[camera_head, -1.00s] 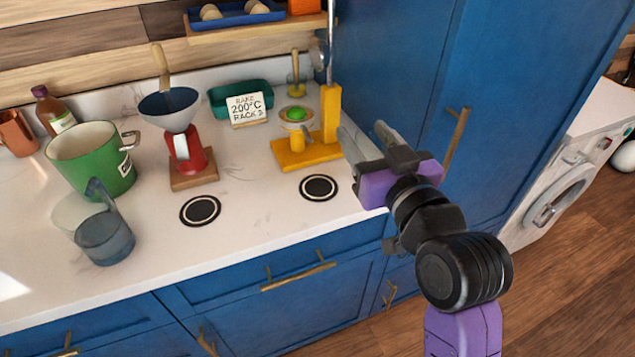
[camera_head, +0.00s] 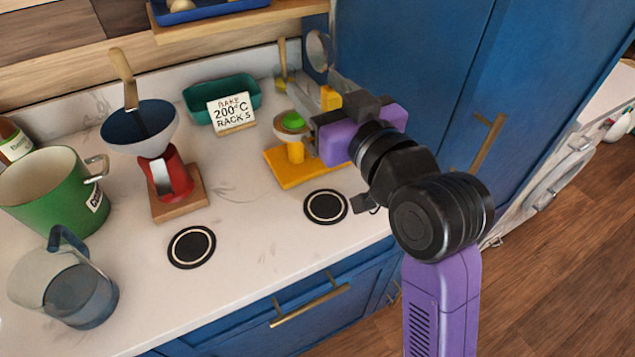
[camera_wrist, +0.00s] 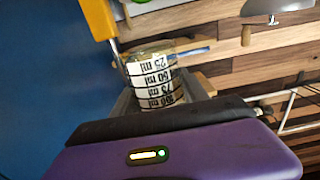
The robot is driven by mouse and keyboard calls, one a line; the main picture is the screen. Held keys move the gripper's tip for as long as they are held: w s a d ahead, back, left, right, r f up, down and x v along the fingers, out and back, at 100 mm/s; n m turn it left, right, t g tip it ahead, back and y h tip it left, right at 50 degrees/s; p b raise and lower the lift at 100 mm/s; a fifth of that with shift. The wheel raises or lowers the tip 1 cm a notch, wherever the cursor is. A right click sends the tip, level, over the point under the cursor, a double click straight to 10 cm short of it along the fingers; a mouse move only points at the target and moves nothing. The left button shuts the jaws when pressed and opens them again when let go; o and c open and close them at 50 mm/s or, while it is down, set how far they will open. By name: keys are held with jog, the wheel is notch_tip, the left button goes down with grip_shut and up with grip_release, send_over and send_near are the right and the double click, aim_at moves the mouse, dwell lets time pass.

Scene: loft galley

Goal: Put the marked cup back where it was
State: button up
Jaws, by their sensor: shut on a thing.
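The marked cup (camera_wrist: 152,82) is a small clear measuring cup with white bands, black lines and ml numbers. It shows in the wrist view, between my jaws, with its printing upside down in the picture and a blue-grey handle to the right. My gripper (camera_wrist: 150,105) is shut on it. In the head view my gripper (camera_head: 320,112) is above the yellow press (camera_head: 296,168), close to its upright post; I cannot make out the cup clearly there. Two black discs with white rings, a left one (camera_head: 191,246) and a right one (camera_head: 326,206), lie bare on the counter.
A red stand with a blue funnel (camera_head: 140,125), a green pot (camera_head: 55,190) and a clear jug (camera_head: 65,285) stand at left. A teal tray (camera_head: 222,92) and a sign (camera_head: 231,113) stand behind. A blue cabinet (camera_head: 400,50) borders the right; a shelf (camera_head: 225,22) hangs above.

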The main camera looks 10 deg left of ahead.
notch_tip(320, 180, down, 18)
jog(key=shift+f+b, duration=0.2)
jog(key=shift+b, duration=0.6)
jog(key=shift+f, duration=0.1)
jog(key=shift+f, duration=0.15)
jog(key=o, duration=1.4)
jog(key=shift+r, duration=0.3)
jog(key=shift+s+d+f, duration=0.15)
jog(key=shift+s+d, duration=0.05)
jog(key=shift+s, duration=0.05)
jog(key=b+v, duration=0.2)
jog(key=v, duration=0.8)
jog(key=shift+s+d, duration=0.45)
jog(key=shift+s, duration=0.15)
